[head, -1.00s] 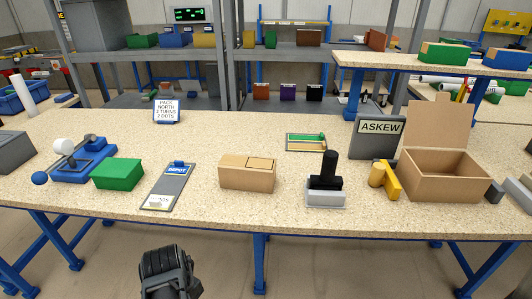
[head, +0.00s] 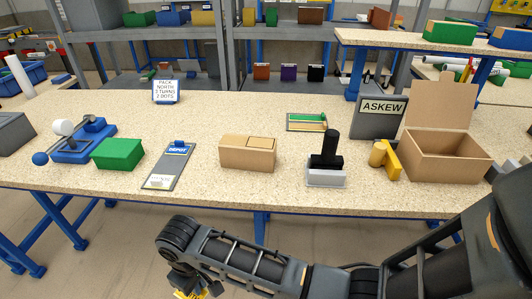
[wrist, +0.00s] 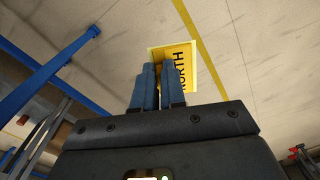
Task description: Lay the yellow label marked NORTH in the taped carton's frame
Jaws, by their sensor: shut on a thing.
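The yellow label marked NORTH (wrist: 184,66) is held between the blue-grey fingers of my gripper (wrist: 160,82) in the wrist view, with bare floor behind it. In the head view my gripper (head: 187,286) hangs low in front of the bench, below its edge, and a bit of the yellow label (head: 190,295) shows at the bottom. The closed brown carton (head: 236,155) stands mid-bench with an outlined rectangle, apparently the frame (head: 261,143), on its top right. My gripper is well apart from it, nearer and lower.
A clipboard marked DEPOT (head: 169,166) and a green box (head: 117,154) lie left of the carton. A black-handled stamp (head: 327,165), yellow tape dispenser (head: 388,160) and open carton (head: 455,169) stand right. A PACK NORTH sign (head: 166,91) stands behind. The bench edge (head: 220,202) lies between.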

